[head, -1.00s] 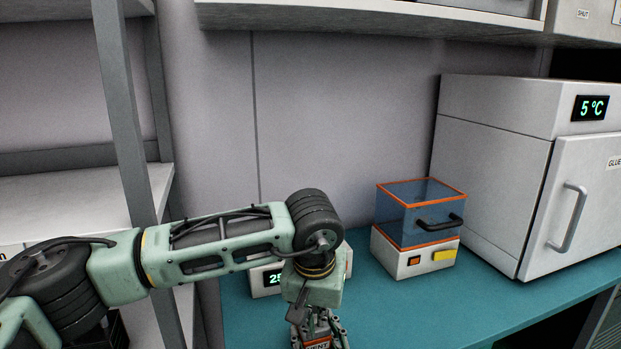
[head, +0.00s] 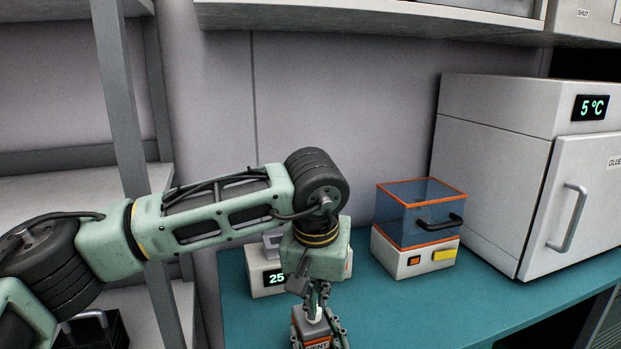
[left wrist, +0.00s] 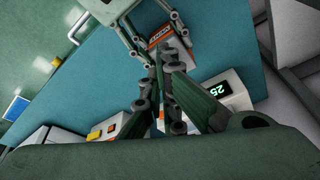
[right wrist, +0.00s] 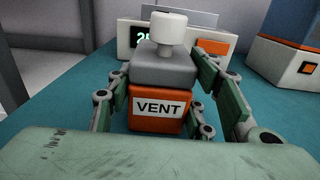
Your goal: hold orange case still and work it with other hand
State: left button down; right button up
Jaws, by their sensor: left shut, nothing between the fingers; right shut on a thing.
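The orange case (right wrist: 160,118) has a VENT label, a grey top (right wrist: 165,68) and a white knob (right wrist: 170,32) on it. It stands upright in the right wrist view. My right gripper (right wrist: 160,95) is shut on the case, with fingers along both sides. In the head view the case (head: 318,344) shows at the bottom edge, partly cut off. My left gripper (head: 318,295) is above it, pointing down, shut and empty. In the left wrist view its fingers (left wrist: 160,75) are together close to the case (left wrist: 172,44); whether they touch the knob is hidden.
A white device with a green 25 display (head: 268,284) stands behind my left gripper. A blue clear box on a white base (head: 415,258) and a large white cabinet (head: 490,180) stand to the right. The teal bench (head: 400,315) is clear in front of them. A grey shelf post (head: 122,110) is at left.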

pick_arm(q)
jog(key=shift+w+a+f, duration=0.2)
jog(key=shift+a+f, duration=0.25)
jog(key=shift+f, duration=0.55)
jog(key=shift+w+a+f, duration=0.15)
jog(key=shift+a+f, duration=0.3)
jog(key=shift+f, duration=0.55)
jog(key=shift+w+a+f, duration=0.2)
jog(key=shift+a+f, duration=0.25)
jog(key=shift+f, duration=0.55)
jog(key=shift+w, duration=0.1)
jog(key=shift+d, duration=0.3)
